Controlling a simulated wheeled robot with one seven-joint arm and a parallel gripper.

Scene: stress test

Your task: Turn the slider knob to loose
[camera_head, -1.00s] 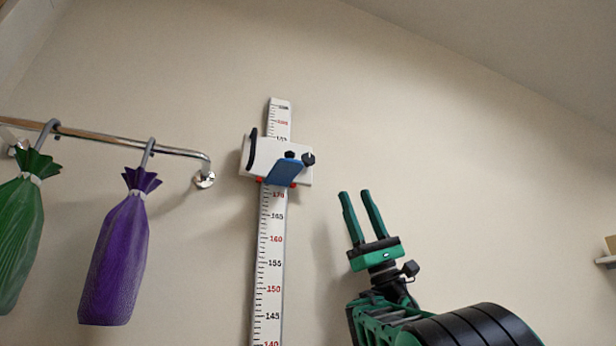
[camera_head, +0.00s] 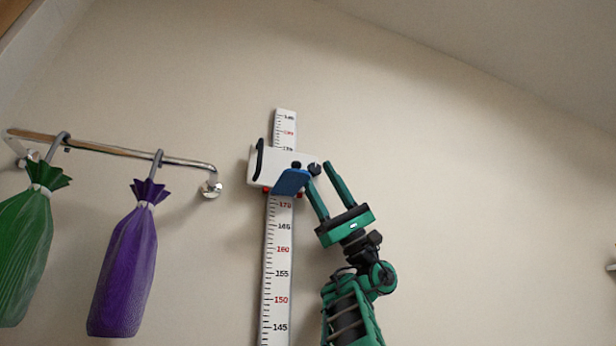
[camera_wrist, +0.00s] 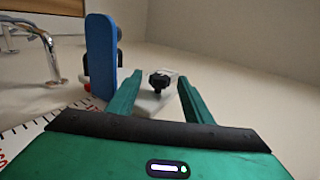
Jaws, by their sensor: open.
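The white slider (camera_head: 270,172) sits on the vertical measuring scale (camera_head: 280,240), just above the 170 mark. It carries a blue plate (camera_head: 290,182) and, at its right end, a small black knob (camera_head: 314,169). My gripper (camera_head: 317,173) is open, its green fingers pointing up beside the slider's right end. In the head view the left fingertip is close to the knob. In the wrist view the knob (camera_wrist: 158,79) lies between and beyond the two open fingers, on the white slider end (camera_wrist: 152,102). Contact cannot be told. The blue plate (camera_wrist: 101,55) stands left of the fingers.
A metal rail (camera_head: 120,150) on the left wall carries a green bag (camera_head: 24,240) and a purple bag (camera_head: 122,265). The rail (camera_wrist: 42,45) also shows in the wrist view.

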